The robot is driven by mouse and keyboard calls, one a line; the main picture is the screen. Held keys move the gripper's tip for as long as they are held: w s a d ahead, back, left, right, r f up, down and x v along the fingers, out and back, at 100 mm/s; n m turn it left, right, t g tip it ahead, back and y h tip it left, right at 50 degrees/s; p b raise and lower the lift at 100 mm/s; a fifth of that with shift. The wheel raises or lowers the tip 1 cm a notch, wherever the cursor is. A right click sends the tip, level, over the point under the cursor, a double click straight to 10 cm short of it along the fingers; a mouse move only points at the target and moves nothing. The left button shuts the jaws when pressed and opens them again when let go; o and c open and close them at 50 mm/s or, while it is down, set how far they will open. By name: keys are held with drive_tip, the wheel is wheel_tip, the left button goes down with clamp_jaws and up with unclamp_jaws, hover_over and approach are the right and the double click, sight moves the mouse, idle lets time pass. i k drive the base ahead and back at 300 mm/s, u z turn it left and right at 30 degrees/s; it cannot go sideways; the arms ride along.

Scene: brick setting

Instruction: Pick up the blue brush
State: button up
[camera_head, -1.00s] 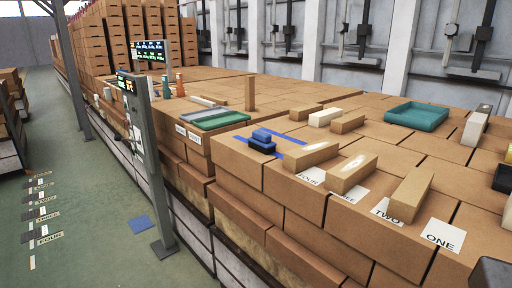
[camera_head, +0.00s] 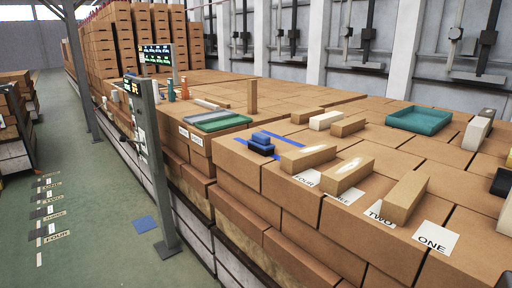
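A small blue object (camera_head: 261,141), which looks like the blue brush, sits on the brick surface near its front left corner. Its lower part is dark, and its bristles cannot be made out at this size. Blue tape lines run on the surface beside it. My gripper is not clearly visible; only a small dark shape (camera_head: 505,281) shows at the bottom right corner, and I cannot tell what it is.
Tan bricks (camera_head: 305,157) lie by paper labels ONE to FOUR. A teal tray (camera_head: 418,119) stands farther back, a green tray (camera_head: 218,124) to the left. A grey post (camera_head: 160,170) with screens rises from the green floor, open at left.

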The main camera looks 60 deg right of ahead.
sight(260, 143)
drive_tip(key=z, duration=0.1)
drive_tip(key=i, duration=0.95)
drive_tip(key=u, duration=0.1)
